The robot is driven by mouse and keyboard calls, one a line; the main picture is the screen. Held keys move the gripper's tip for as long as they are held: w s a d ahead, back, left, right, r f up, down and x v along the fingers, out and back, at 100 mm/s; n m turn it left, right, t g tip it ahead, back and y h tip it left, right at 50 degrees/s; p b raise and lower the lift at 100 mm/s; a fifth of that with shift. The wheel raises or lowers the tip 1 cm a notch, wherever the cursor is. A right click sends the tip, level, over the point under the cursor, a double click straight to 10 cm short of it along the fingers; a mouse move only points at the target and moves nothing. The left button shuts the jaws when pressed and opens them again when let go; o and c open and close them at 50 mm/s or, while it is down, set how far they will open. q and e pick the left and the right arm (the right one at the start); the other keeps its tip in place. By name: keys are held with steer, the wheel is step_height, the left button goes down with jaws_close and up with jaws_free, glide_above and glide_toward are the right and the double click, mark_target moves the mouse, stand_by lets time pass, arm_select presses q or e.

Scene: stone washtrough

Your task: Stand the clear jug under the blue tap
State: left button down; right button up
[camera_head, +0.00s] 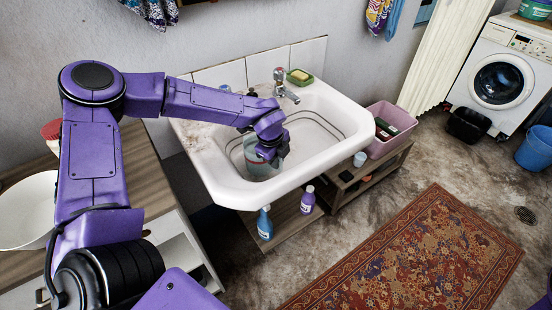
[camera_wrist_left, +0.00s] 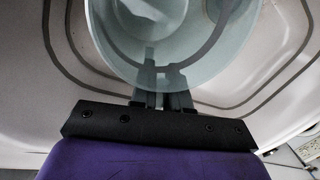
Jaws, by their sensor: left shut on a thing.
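The clear jug (camera_head: 258,168) is in the white basin, toward its left front side, partly hidden by my arm. In the left wrist view the jug (camera_wrist_left: 165,45) shows as a pale, see-through round shape. My left gripper (camera_head: 270,152) is shut on the jug's near side, and its dark fingers (camera_wrist_left: 163,88) meet at the jug's edge. I cannot tell whether the jug touches the basin floor. A small blue-topped fitting (camera_head: 225,88), perhaps the blue tap, shows at the back left of the basin. My right gripper is not in view.
A chrome tap with a reddish top (camera_head: 285,84) stands on the back rim of the basin (camera_head: 340,100), beside a green soap dish (camera_head: 299,77). A dark bottle top (camera_head: 252,92) shows near my forearm. The basin's right half is clear.

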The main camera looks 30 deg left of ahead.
arm_select(q)
steer(key=shift+w+a+f, duration=0.25)
steer(key=shift+w+a, duration=0.05)
steer(key=shift+a, duration=0.35)
steer(key=shift+w+a+f, duration=0.2)
steer(key=shift+w+a, duration=0.05)
steer(key=shift+a, duration=0.4)
steer(key=shift+w+a+f, duration=0.1)
steer(key=shift+w+a, duration=0.15)
steer(key=shift+a, duration=0.35)
steer(key=shift+w+a+f, duration=0.1)
steer(key=shift+w+a, duration=0.1)
steer(key=shift+a, duration=0.35)
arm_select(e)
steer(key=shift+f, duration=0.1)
arm_select(q)
steer(key=shift+f, duration=0.2)
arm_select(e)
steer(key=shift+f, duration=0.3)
arm_select(q)
steer(key=shift+c, duration=2)
jaws_free()
step_height(320, 180, up, 13)
steer(key=d+p, duration=0.2)
steer(key=p, duration=0.6)
steer(key=shift+s, duration=0.4)
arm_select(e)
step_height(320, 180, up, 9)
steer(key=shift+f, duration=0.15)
